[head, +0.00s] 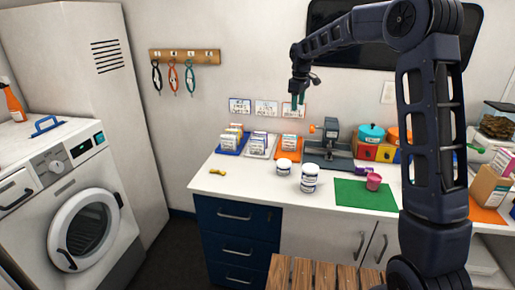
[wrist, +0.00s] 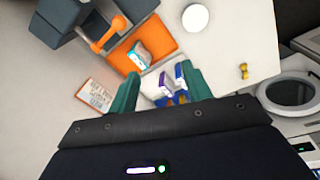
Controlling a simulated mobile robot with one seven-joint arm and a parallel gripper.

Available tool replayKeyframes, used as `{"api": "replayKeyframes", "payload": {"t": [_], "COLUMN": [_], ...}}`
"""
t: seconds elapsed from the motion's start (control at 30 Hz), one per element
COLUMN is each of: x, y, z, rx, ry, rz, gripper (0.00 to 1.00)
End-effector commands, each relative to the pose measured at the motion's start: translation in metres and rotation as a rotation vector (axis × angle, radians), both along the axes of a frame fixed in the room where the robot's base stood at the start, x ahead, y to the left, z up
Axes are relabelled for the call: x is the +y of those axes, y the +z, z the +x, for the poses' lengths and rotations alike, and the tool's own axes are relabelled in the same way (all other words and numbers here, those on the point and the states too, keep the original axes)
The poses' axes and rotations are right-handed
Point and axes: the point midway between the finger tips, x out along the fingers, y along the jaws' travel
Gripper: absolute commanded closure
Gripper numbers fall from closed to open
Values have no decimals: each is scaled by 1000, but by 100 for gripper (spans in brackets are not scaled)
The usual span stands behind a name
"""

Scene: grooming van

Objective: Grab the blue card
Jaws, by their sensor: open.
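Several small cards or packets stand in three shallow trays at the back of the counter: a blue tray (head: 222,149), a white tray (head: 250,153) and an orange tray (head: 282,158). A blue-bordered card (head: 240,106) is on the wall above the blue tray. I cannot tell which is the blue card. My gripper (head: 297,102) is open and empty, high above the trays near the wall. In the wrist view, blue-and-white packets (wrist: 181,72) show beyond and between the green fingers (wrist: 160,74), partly hidden by them. The orange tray (wrist: 122,62) is beside them.
White tubs (head: 310,178), a grey device with an orange knob (head: 331,150), a green mat (head: 362,196) and a pink cup (head: 373,182) stand to the right. A yellow bone-shaped thing (head: 217,171) lies on the front left. The counter's front left is mostly clear.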

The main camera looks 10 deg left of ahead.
Motion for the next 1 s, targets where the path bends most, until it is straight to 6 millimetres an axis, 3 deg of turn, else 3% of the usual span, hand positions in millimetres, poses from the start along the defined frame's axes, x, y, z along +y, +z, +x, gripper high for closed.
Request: {"api": "replayKeyframes", "payload": {"t": [0.03, 0.3, 0.6, 0.8, 1.0], "x": [17, 95, 173, 196, 199], "y": [-12, -71, -143, -166, -179], "z": [8, 39, 56, 59, 59], "rx": [10, 54, 100, 112, 115], "ry": [32, 197, 359, 409, 417], "rz": [-3, -22, -33, -38, -38], "gripper": [51, 51, 51, 51, 51]}}
